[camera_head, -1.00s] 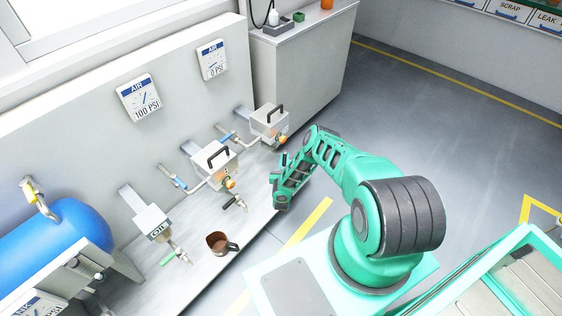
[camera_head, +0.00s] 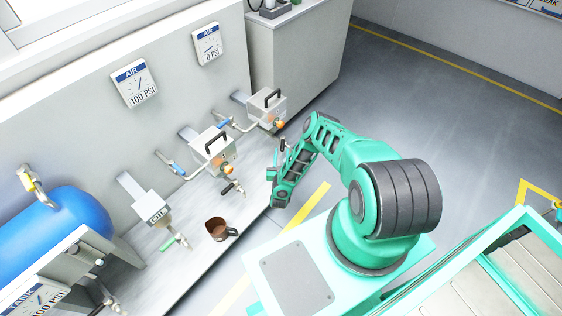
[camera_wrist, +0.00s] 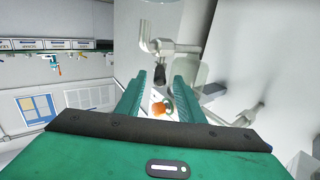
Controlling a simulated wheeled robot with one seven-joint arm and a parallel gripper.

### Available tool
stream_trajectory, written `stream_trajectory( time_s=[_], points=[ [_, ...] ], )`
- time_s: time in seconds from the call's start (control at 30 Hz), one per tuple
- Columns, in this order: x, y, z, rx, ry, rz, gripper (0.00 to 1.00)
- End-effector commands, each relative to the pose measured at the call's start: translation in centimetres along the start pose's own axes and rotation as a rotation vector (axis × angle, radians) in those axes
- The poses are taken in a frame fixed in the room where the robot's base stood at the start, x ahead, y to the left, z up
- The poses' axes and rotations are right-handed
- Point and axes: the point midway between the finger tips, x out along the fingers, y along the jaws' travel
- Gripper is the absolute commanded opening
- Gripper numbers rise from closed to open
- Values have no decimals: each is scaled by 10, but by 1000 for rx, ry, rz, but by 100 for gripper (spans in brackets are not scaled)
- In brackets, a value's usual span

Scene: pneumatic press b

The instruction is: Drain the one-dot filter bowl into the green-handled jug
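One small jug (camera_head: 215,224) with a brown inside stands upright on the grey bench in the head view; its handle looks dark, not green. A grey box unit (camera_head: 211,150) with a black carry handle stands behind it, with a black-tipped fitting (camera_head: 230,188) below. A clear bowl (camera_wrist: 160,15) with a metal fitting and black tip (camera_wrist: 160,74) shows in the wrist view; I cannot make out any dot on it. My gripper (camera_wrist: 158,90) is open, its green fingers apart, with nothing clearly held.
A similar unit (camera_head: 265,108) stands farther back. Gauges read 100 PSI (camera_head: 135,83) and 0 PSI (camera_head: 208,43).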

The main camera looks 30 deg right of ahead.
Motion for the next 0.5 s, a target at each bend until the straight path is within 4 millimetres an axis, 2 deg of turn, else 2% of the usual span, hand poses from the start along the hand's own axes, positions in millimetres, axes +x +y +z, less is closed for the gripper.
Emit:
stream_trajectory(
  time_s=[0.2, 0.5],
  points=[
    [-24, -1, 0, 1, 2, -3, 34],
    [-41, -1, 0, 1, 1, -2, 34]
  ],
)
